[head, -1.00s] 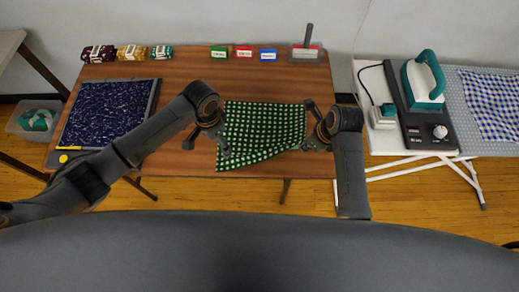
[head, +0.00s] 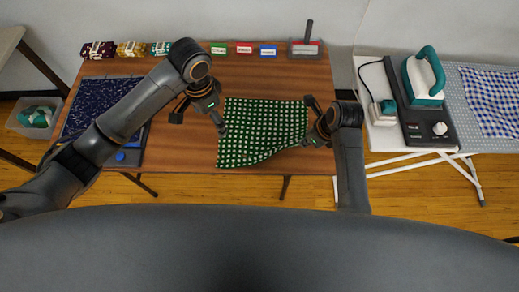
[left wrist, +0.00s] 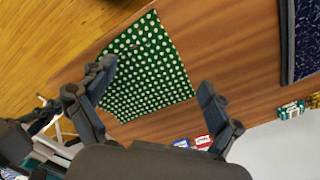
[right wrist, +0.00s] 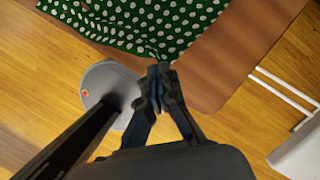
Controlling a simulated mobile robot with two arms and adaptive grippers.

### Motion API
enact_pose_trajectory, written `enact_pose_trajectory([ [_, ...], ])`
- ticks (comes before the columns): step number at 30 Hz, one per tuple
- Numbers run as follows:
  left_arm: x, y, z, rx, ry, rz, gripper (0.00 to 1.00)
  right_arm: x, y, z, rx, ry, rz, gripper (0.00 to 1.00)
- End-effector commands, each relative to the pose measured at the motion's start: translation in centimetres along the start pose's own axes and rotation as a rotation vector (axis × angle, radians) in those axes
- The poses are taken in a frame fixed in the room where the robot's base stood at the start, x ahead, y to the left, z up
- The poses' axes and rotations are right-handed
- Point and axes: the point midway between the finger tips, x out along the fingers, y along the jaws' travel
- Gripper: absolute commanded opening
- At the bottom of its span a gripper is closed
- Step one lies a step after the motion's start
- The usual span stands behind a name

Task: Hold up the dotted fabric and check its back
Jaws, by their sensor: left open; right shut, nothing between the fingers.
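The green fabric with pale dots (head: 262,128) lies on the wooden table near its front edge, lower edge uneven. It also shows in the left wrist view (left wrist: 145,70) and right wrist view (right wrist: 150,22), where its near edge seems to pass over the table edge. My left gripper (head: 200,120) is open and empty above the fabric's left side; its spread fingers (left wrist: 156,80) show in the left wrist view. My right gripper (head: 312,138) is at the fabric's right edge. Its fingers (right wrist: 160,75) are shut with nothing between them, close to the fabric's edge. The fabric's underside is hidden.
A dark blue patterned fabric (head: 90,105) lies at the table's left. Rolled fabrics (head: 131,49), green, red and blue labels (head: 244,48) and a grey tray (head: 304,50) line the back. An iron (head: 425,75) stands at right. The table (head: 255,80) behind the dotted fabric is clear.

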Motion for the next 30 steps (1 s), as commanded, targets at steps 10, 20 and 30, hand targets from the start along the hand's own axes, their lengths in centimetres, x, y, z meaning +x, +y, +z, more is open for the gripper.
enact_pose_trajectory([
  [10, -1.30, 0.03, 0.04, 0.001, -0.001, 0.000, 0.91, 0.00, 0.00, 0.00, 0.000, 0.000, 0.000, 0.00],
  [20, -1.27, 0.03, 0.02, 0.001, -0.001, 0.000, 0.91, 0.00, 0.00, 0.00, 0.000, 0.000, 0.000, 0.26],
  [30, -1.26, 0.04, 0.02, 0.001, -0.001, 0.001, 0.91, 0.00, 0.00, 0.00, 0.000, 0.000, 0.000, 0.55],
])
